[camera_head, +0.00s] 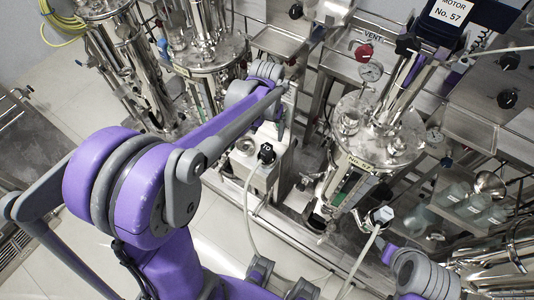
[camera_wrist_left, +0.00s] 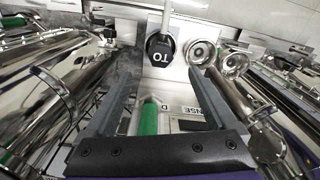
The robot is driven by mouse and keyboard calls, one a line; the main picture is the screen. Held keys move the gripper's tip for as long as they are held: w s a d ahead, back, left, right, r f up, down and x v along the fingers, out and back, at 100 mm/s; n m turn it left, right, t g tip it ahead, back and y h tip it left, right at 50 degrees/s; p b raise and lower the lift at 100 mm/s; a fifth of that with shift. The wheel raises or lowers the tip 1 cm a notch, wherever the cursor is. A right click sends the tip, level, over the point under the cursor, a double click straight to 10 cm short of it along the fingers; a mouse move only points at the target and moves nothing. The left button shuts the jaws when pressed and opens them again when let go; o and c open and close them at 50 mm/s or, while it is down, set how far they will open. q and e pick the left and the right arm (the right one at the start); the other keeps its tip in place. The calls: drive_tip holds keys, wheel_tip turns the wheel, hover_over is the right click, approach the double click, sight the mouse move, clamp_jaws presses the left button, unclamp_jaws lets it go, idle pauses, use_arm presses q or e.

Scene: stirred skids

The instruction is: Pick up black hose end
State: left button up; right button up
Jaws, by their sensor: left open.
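The black hose end (camera_head: 267,153), a dark cap with white "TO" lettering, sits at a white block in the middle of the head view, with a pale hose beside it. It also shows in the left wrist view (camera_wrist_left: 160,49), upside down at the top centre. My left gripper (camera_wrist_left: 164,75) is open and empty. Its two grey fingers point toward the hose end, one on each side in the picture; no contact is visible. In the head view its jaws are mostly hidden behind my wrist. My right arm shows at the lower right, but its gripper does not.
A second hose end (camera_head: 381,214) with a light face stands right of centre. Steel vessels (camera_head: 378,140) and pipework crowd both sides. A red valve knob (camera_head: 364,52) and a gauge (camera_head: 371,72) are at the back. Pale floor (camera_head: 215,230) is open below.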

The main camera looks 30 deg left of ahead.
sight(267, 147)
use_arm(q)
wheel_tip(267, 147, down, 11)
drive_tip(key=shift+w+a+f+b, duration=0.1)
drive_tip(key=shift+b, duration=0.4)
drive_tip(key=shift+c, duration=0.2)
clamp_jaws()
